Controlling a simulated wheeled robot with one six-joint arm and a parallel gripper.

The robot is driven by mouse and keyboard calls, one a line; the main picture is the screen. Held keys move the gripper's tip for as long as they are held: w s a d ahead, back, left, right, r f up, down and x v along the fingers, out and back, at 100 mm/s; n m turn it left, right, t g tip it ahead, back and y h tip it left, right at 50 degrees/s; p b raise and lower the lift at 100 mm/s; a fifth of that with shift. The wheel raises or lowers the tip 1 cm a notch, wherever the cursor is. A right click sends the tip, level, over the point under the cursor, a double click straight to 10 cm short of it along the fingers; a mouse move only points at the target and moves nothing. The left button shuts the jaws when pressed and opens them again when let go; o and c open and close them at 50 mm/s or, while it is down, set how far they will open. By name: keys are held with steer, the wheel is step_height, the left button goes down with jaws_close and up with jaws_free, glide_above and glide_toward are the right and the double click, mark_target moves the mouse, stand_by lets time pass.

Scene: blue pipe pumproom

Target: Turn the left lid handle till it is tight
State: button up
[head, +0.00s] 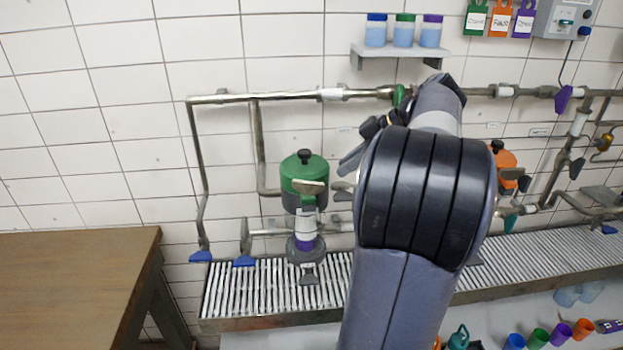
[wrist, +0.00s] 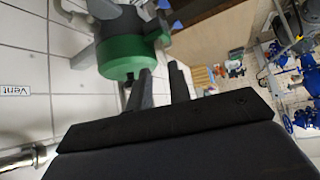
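The left vessel has a green lid (head: 304,170) with a black knob handle (head: 304,156) on top, over a grey body with a purple and white band. A pale wing-shaped lever (head: 308,187) shows at its front. My gripper (head: 349,168) is just right of the lid in the head view, its far side partly hidden by my arm. In the wrist view the green lid (wrist: 126,58) is close above the two dark fingers (wrist: 160,85). The fingers stand apart, with nothing clearly between them. I cannot tell whether the left finger touches the knob.
A right vessel with an orange lid (head: 505,160) is partly behind my arm. Pipes (head: 270,97) run along the tiled wall. A slatted grate (head: 245,290) lies below. A wooden table (head: 70,280) stands at the left. A shelf (head: 400,50) holds three jars.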

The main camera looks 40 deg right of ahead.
mark_target(321, 183)
steer(key=p+x, duration=0.1)
steer(key=x, duration=0.7)
steer(key=shift+w+a+f, duration=0.1)
steer(key=shift+w+f, duration=0.1)
steer(key=shift+c, duration=0.6)
jaws_close()
